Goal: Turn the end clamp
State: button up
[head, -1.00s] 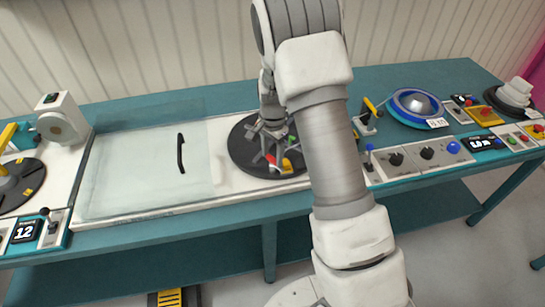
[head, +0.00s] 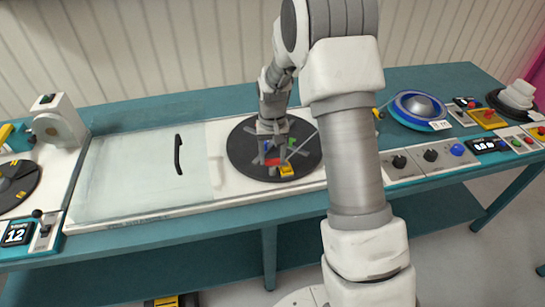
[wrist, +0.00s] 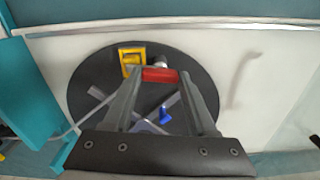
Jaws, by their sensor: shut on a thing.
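A dark round reel disc (head: 240,158) lies flat on the white bench panel, with grey spokes on its face. My gripper (head: 272,158) points down over it. In the wrist view my gripper (wrist: 158,76) has its fingertips at both ends of a red block (wrist: 160,74) and is shut on it. The red block also shows in the head view (head: 272,162). A yellow clamp (wrist: 132,58) sits beside it on the disc. A small blue piece (wrist: 165,115) stands nearer the disc's middle. I cannot tell from markings which piece is the end clamp.
A clear cover (head: 135,175) with a black handle (head: 178,154) lies left of the disc. Control knobs (head: 430,155) and a blue reel (head: 420,108) are to the right. My arm hides part of the bench just right of the disc.

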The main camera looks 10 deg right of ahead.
aim_at(272, 159)
jog(key=shift+n, duration=0.6)
jog(key=o, duration=1.4)
jog(key=shift+c, duration=0.2)
notch_tip(272, 159, up, 18)
jog(key=shift+f+p, duration=0.25)
jog(key=shift+p, duration=0.15)
